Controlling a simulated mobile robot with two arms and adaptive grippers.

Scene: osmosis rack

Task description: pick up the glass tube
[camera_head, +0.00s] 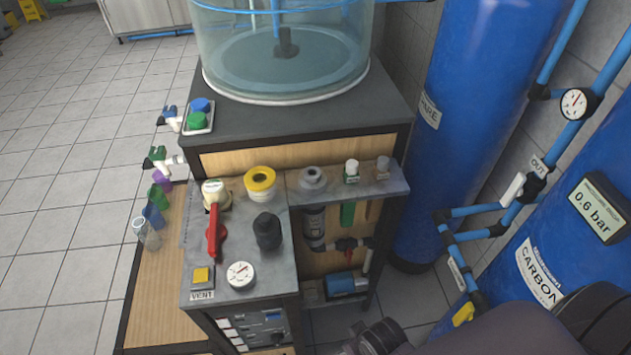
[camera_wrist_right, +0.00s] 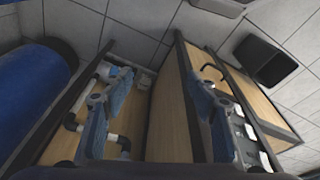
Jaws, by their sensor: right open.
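Two slim capped tubes hang through the grey shelf of the rack in the head view. One is green (camera_head: 347,214) under a white and green cap (camera_head: 351,168). I cannot tell for sure which is the glass tube. A clear cup-like vessel (camera_head: 147,234) stands at the left edge of the low wooden cabinet. My right gripper (camera_wrist_right: 158,112) is open, its blue fingers wide apart with nothing between them. My left gripper is out of view.
A blue tank (camera_head: 470,90) and blue pipes stand right of the rack. A clear round vessel (camera_head: 285,50) stands on the dark top behind. Floor at left is open.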

